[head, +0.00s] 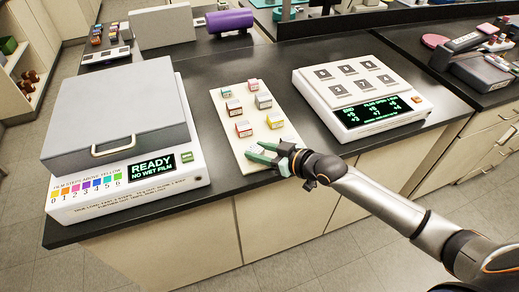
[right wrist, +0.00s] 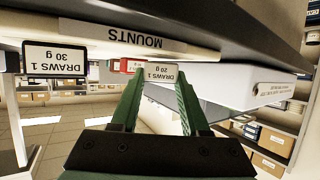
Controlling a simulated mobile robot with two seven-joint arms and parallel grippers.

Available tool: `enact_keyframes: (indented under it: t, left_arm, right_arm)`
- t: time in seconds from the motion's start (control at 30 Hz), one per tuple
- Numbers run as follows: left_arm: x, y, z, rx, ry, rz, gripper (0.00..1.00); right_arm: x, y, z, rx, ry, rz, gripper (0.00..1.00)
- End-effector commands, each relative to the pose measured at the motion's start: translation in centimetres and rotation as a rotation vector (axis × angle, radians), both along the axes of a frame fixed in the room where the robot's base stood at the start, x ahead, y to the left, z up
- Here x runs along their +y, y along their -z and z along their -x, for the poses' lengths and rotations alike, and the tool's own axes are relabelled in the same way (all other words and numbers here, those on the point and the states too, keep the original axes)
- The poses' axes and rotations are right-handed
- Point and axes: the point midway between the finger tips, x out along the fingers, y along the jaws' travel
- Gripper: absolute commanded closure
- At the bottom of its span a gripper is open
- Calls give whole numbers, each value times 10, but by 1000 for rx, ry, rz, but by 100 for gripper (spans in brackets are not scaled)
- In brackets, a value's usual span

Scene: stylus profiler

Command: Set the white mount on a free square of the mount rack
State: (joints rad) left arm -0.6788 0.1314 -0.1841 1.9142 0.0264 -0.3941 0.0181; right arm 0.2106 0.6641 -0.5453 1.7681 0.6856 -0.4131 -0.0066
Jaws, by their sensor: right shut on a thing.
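My right gripper (head: 268,153) reaches in from the right, over the near end of the white mount rack (head: 249,112). Its green fingers are shut on a small pale block, which I take for the white mount. In the right wrist view a white label reading 20 g (right wrist: 161,72) shows between the fingertips (right wrist: 160,88); the rest of the block is mostly hidden. In the head view, the fingers cover most of it, and I cannot tell whether it touches the rack. My left gripper is not in view.
A grey-lidded device (head: 122,110) with a READY screen stands left of the rack. A white instrument (head: 352,90) with several square pads stands to the right. Dark counter (head: 205,75) lies bare behind the rack. A purple cylinder (head: 229,21) is further back.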

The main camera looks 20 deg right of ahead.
Motion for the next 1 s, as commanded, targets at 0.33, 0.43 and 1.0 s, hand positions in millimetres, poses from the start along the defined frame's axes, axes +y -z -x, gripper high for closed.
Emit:
enact_keyframes:
  t: [0.33, 0.43, 1.0]
  left_arm:
    - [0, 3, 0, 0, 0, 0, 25]
    - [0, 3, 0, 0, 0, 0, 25]
    - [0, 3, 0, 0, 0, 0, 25]
  right_arm:
    - [0, 6, 0, -1, 0, 0, 100]
    - [0, 6, 0, -1, 0, 0, 51]
    - [0, 6, 0, 0, 0, 0, 25]
